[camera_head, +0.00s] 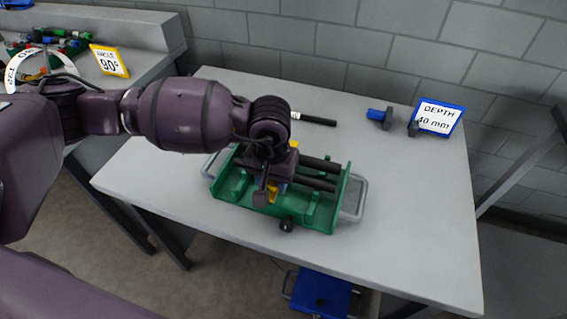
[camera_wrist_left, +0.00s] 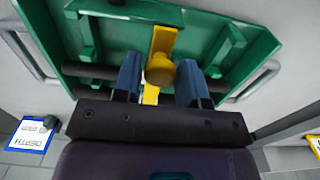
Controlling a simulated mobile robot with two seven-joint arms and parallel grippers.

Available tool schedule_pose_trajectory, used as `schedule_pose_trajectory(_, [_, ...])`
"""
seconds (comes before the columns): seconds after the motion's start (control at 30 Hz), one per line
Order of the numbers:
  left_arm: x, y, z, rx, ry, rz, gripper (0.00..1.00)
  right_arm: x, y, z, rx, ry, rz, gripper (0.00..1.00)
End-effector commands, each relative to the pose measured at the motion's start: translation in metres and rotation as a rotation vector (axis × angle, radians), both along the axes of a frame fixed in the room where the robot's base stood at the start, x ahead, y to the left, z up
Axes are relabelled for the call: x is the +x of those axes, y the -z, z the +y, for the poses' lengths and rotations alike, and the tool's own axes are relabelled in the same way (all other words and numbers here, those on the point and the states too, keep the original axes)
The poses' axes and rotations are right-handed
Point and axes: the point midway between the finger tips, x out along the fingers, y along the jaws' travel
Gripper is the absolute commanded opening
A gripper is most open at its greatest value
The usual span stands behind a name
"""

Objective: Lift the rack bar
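A green tray (camera_head: 318,216) with grey side handles sits on the table. Dark bars (camera_head: 320,164) lie across it; I cannot tell which one is the rack bar. A dark bar (camera_wrist_left: 90,71) also shows in the left wrist view, passing behind the fingers. A yellow strip (camera_wrist_left: 163,38) with a round yellow knob (camera_wrist_left: 160,70) stands in the tray's middle. My left gripper (camera_head: 273,188) is over the tray. In the left wrist view, its blue-padded fingers (camera_wrist_left: 160,84) are apart, one on each side of the knob. Contact cannot be told. My right gripper is not seen.
A loose black rod (camera_head: 314,119) lies behind the tray. A blue-handled tool (camera_head: 380,117) and a "DEPTH 40 mm" sign (camera_head: 438,118) are at the back right. The table (camera_head: 410,220) is clear at right. A 90° sign (camera_head: 109,61) stands on the left bench.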

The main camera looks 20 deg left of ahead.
Motion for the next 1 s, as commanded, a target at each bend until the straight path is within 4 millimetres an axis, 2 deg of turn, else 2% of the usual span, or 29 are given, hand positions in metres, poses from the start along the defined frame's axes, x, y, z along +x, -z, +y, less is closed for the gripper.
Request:
schedule_pose_trajectory(0.03, [0.000, 0.000, 0.000, 0.000, 0.000, 0.000, 0.31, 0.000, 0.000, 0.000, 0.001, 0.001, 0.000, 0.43])
schedule_pose_trajectory(0.1, [0.000, 0.000, 0.000, 0.000, 0.000, 0.000, 0.20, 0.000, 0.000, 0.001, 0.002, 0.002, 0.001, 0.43])
schedule_pose_trajectory(0.47, [0.000, 0.000, 0.000, 0.000, 0.000, 0.001, 0.20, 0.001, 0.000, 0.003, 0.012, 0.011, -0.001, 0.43])
schedule_pose_trajectory(1.0, [0.014, -0.028, 0.000, 0.000, -0.002, -0.005, 0.20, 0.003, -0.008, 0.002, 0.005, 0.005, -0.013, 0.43])
